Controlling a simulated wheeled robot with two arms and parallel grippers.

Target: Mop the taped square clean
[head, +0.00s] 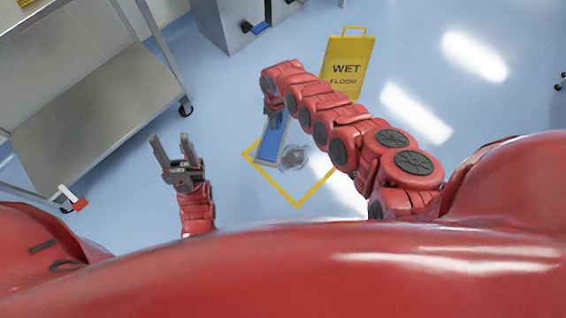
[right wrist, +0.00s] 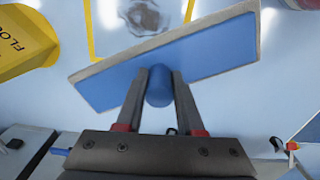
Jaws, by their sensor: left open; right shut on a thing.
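The taped square (head: 299,203) is a yellow outline on the pale blue floor, partly hidden by my right arm and the mop. A grey smudge (head: 293,158) lies inside it; the smudge also shows in the right wrist view (right wrist: 143,17). A flat blue mop head (head: 271,138) with a pale edge lies over the left part of the square, beside the smudge. My right gripper (right wrist: 160,90) is shut on the mop's blue handle (right wrist: 159,88). My left gripper (head: 168,150) is open and empty, left of the square.
A yellow wet floor sign (head: 348,65) stands behind the square. A steel cart (head: 85,125) on casters stands at the left, and grey cabinets (head: 228,25) at the back. The floor to the right is clear.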

